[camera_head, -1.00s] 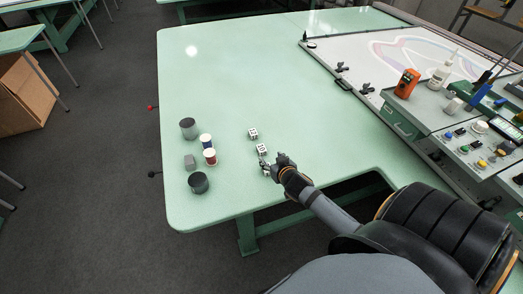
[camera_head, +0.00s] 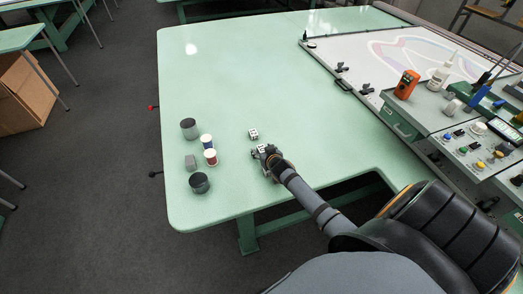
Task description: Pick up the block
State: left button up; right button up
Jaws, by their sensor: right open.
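A white cube with dark spots (camera_head: 253,134) sits on the green table. A second white spotted cube (camera_head: 260,148) is just nearer and partly hidden by my right gripper (camera_head: 264,155). The gripper is open and points down over or around this nearer cube; whether it touches it I cannot tell. A small plain grey block (camera_head: 190,162) stands to the left among the spools and cylinders. My left gripper is not in view.
Two dark grey cylinders (camera_head: 188,128) (camera_head: 199,183) and a blue and a red spool (camera_head: 206,141) (camera_head: 210,157) stand left on the table (camera_head: 215,85). A control panel (camera_head: 470,150) and framed cloth (camera_head: 400,55) are at right. The table's far middle is clear.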

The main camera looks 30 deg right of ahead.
jog(key=shift+s, duration=0.15)
jog(key=shift+c, duration=1.3)
jog(key=c, duration=1)
jog(key=shift+r, duration=0.2)
jog(key=shift+r, duration=0.35)
jog(key=s+a+r+b, duration=0.2)
jog(key=s+a+r, duration=0.6)
jog(key=a+r, duration=0.3)
jog(key=shift+s+r, duration=0.2)
jog(key=shift+r, duration=0.3)
